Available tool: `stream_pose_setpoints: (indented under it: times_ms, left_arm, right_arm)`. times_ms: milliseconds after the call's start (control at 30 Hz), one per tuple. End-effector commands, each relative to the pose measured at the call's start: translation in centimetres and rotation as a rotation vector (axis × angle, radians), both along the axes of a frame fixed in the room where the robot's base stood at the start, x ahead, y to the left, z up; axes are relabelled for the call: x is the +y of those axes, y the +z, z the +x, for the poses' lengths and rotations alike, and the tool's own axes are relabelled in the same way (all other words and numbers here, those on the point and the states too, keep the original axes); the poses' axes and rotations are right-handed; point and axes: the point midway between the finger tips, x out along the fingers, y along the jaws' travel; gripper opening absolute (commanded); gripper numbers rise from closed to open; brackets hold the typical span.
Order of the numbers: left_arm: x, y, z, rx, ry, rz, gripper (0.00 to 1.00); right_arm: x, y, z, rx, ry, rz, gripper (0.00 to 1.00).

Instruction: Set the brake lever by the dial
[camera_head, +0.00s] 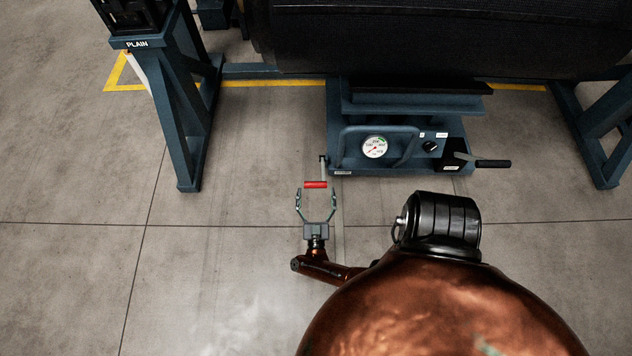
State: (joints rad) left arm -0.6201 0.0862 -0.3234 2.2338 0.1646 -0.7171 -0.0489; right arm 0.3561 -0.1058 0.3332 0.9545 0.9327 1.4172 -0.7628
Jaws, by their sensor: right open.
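A white round dial (375,147) with a red needle and a green mark faces up from the blue machine base. A lever with a red grip (315,184) sticks out at the base's left front. A second lever, with a black handle (492,163), sticks out to the right from a dark box; no label I can read tells which is the brake lever. My right gripper (316,192) is open, with its fingertips near the two ends of the red grip. I cannot tell whether they touch it. My left gripper is not in view.
A blue tube guard (346,146) frames the dial, and a black knob (431,147) sits right of it. A dark roller or belt (440,40) hangs above. Blue legs (188,120) stand at left and right. The floor in front is clear.

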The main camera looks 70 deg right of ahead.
Motion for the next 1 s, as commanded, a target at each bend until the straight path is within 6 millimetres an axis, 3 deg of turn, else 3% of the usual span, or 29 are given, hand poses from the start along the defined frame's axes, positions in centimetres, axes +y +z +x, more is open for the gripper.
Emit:
stream_pose_setpoints:
  times_ms: [200, 433, 600, 1000]
  left_arm:
    - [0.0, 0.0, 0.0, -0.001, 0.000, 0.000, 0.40]
    - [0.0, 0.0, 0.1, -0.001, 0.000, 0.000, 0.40]
    - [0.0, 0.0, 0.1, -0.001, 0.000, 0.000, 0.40]
    - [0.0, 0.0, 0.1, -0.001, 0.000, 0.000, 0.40]
  right_arm:
    - [4.5, -1.4, -1.4, 0.003, 0.000, 0.005, 0.80]
    - [7.7, -2.4, -2.5, 0.002, 0.000, 0.004, 0.80]
    - [8.7, -2.6, -2.8, 0.002, 0.000, 0.004, 0.80]
    - [8.7, -2.6, -2.8, 0.002, 0.000, 0.004, 0.80]
